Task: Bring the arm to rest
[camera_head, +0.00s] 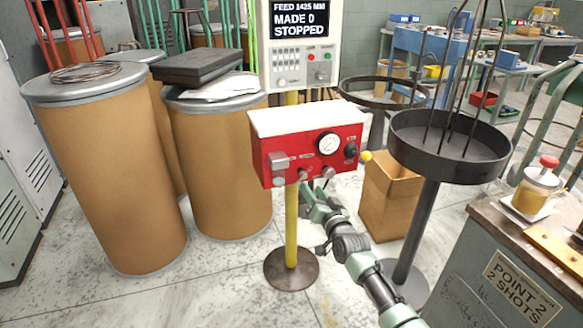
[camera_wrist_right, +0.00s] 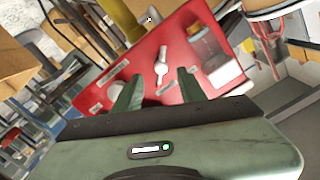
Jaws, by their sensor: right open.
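My right arm comes in from the lower right of the head view. Its gripper (camera_head: 316,194) is just below and in front of the red control box (camera_head: 290,148) on a yellow post. In the right wrist view the two fingers of the gripper (camera_wrist_right: 157,90) are spread apart with nothing held between them. A small silver lever (camera_wrist_right: 161,66) on the red face shows between and beyond the fingertips. I cannot tell whether a finger touches it. My left gripper is not in view.
Brown drums (camera_head: 110,170) stand at the left. The screen (camera_head: 299,18) above reads "MADE 0 STOPPED". A black round tray (camera_head: 455,160) on a post, a cardboard box (camera_head: 385,215) and a bench (camera_head: 500,240) with an oil pot (camera_head: 533,192) stand at the right.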

